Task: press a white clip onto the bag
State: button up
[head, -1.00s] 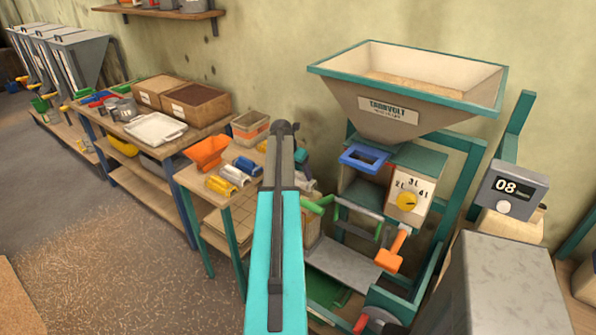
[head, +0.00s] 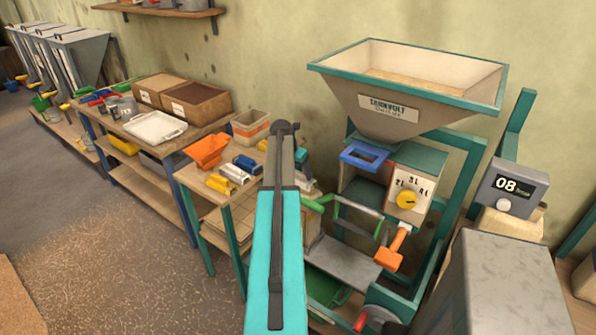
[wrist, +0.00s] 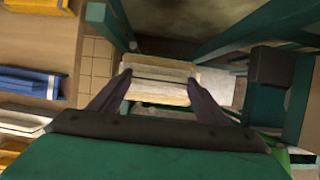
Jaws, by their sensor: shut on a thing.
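My gripper (wrist: 158,80) shows in the wrist view, its two dark fingers shut on a pale, ridged piece that looks like a white clip (wrist: 160,72). Another cream strip lies just below it in the picture; I cannot tell whether it is part of the clip or the bag's top. The bag cannot be clearly made out. In the head view my arm hides the gripper and what it holds. Another white clip (head: 236,173) lies on the small table between yellow clips (head: 221,184) and blue clips (head: 247,164).
An orange scoop (head: 206,150) and an open bin (head: 250,127) stand on the small table. A hopper (head: 400,95) with a teal rim rises at the right, above a dial box (head: 410,195) and a green-handled frame (head: 345,215). Teal posts (wrist: 245,30) stand close to the gripper.

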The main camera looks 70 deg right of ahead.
jog(key=o, duration=1.1)
jog(key=shift+f, duration=0.1)
jog(key=b+v, duration=0.3)
jog(key=v, duration=1.1)
